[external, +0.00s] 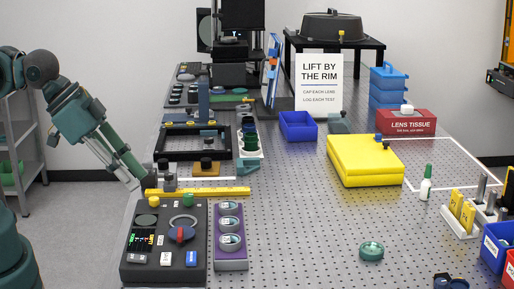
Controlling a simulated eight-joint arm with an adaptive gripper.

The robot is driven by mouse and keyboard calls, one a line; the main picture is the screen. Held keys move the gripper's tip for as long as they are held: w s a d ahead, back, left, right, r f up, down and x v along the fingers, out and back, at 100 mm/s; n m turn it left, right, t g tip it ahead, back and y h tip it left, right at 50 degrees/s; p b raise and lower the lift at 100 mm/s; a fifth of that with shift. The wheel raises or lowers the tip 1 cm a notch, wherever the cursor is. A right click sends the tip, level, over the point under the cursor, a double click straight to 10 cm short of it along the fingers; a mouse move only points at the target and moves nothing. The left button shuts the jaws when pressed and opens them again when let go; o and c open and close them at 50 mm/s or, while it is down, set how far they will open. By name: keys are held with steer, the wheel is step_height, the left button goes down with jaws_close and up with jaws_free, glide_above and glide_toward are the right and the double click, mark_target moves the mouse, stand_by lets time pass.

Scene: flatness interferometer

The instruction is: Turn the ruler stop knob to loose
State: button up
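A yellow ruler (205,191) lies across the table behind the dark control panel. A small grey block with a knob-like top (169,182) sits at its left part; it looks like the ruler stop, but its knob and setting are too small to read. My gripper (142,186) comes down from the upper left to the ruler's left end, beside the grey block. At this size I cannot tell whether it touches anything or whether its fingers are open.
The control panel (136,270) with a red-blue dial stands in front, beside a purple tray (231,265) of ringed lenses. A black frame (161,142) and a brown knob on a yellow base (207,165) stand behind the ruler. Bare perforated table (300,215) lies to the right.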

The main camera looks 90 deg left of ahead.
steer(key=o, duration=0.4)
steer(key=shift+w+a, duration=0.1)
steer(key=shift+a, duration=0.05)
steer(key=shift+c, duration=0.2)
steer(key=shift+o, duration=0.3)
steer(key=shift+w+a+r+p, duration=0.2)
steer(key=shift+w+a+p, duration=0.1)
steer(key=shift+a, duration=0.15)
steer(key=n+g+p, duration=0.2)
steer(key=g+p, duration=0.5)
steer(key=p, duration=0.4)
glide_toward(169, 174)
steer(key=shift+w+d, duration=0.2)
steer(key=shift+d, duration=0.45)
steer(key=shift+s+a+f, duration=0.2)
steer(key=shift+a+f, duration=0.05)
steer(key=shift+a, duration=0.2)
steer(key=shift+f, duration=0.1)
steer(key=shift+f, duration=0.1)
steer(key=shift+f, duration=3.75)
